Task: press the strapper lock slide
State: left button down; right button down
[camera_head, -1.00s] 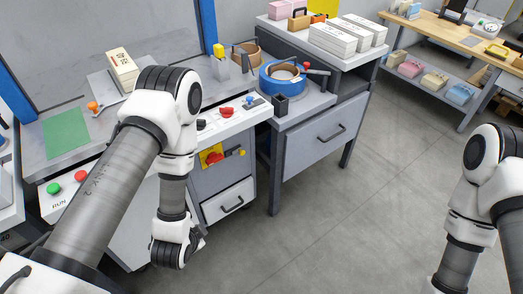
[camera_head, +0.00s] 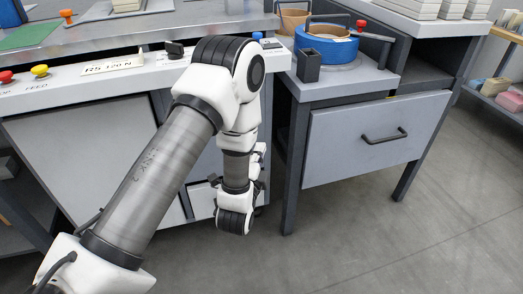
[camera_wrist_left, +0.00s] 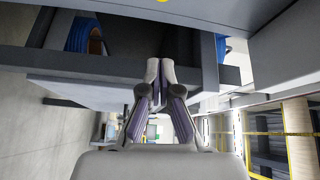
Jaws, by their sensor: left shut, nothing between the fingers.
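The strapper's control front (camera_head: 110,75) runs along the bench behind my left arm. I cannot make out the lock slide in the head view; my arm covers the part of the front around it. A small yellow spot (camera_wrist_left: 217,1) is cut off at the top edge of the left wrist view, too little to identify. My left gripper (camera_wrist_left: 160,72) is shut and empty, with its fingertips pointing at the dark underside of the furniture. In the head view it is mostly hidden behind my arm, low before the cabinet. My right gripper is out of view.
A yellow button (camera_head: 40,71), a red button (camera_head: 5,76) and a black knob (camera_head: 175,50) sit on the control front. To the right stands a grey drawer cabinet (camera_head: 330,150) with a blue round spool (camera_head: 325,45) on top. The floor (camera_head: 370,235) in front is clear.

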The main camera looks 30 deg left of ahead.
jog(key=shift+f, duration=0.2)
pick_arm(q)
jog(key=shift+w, duration=0.1)
